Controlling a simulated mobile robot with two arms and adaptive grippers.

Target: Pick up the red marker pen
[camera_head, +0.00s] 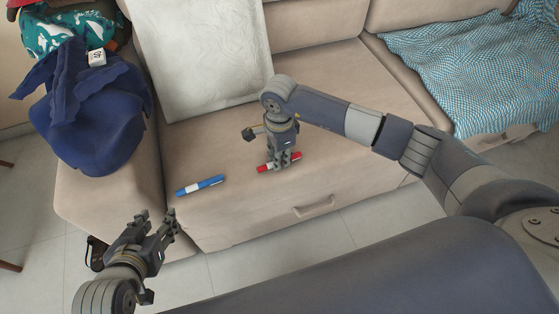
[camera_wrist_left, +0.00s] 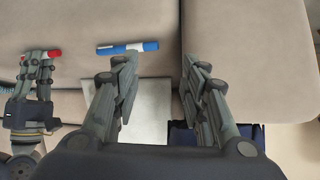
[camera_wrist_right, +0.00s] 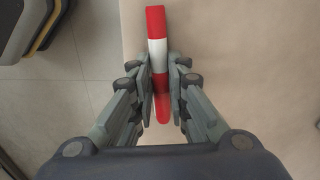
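The red marker pen (camera_head: 263,169), red with a white band, lies at the front of the beige sofa seat. My right gripper (camera_head: 281,164) points down over it. In the right wrist view the pen (camera_wrist_right: 157,50) runs between the fingertips of my right gripper (camera_wrist_right: 160,88), which are closed in against its sides. The pen appears still at seat level. My left gripper (camera_head: 157,222) is open and empty in front of the sofa, lower left. In the left wrist view its fingers (camera_wrist_left: 158,75) are wide apart.
A blue marker (camera_head: 200,185) lies on the seat left of the red one. A pale cushion (camera_head: 205,55) leans on the backrest. Dark blue cloth (camera_head: 90,110) drapes the left armrest, and a blue patterned blanket (camera_head: 480,65) covers the right side. Seat around the markers is clear.

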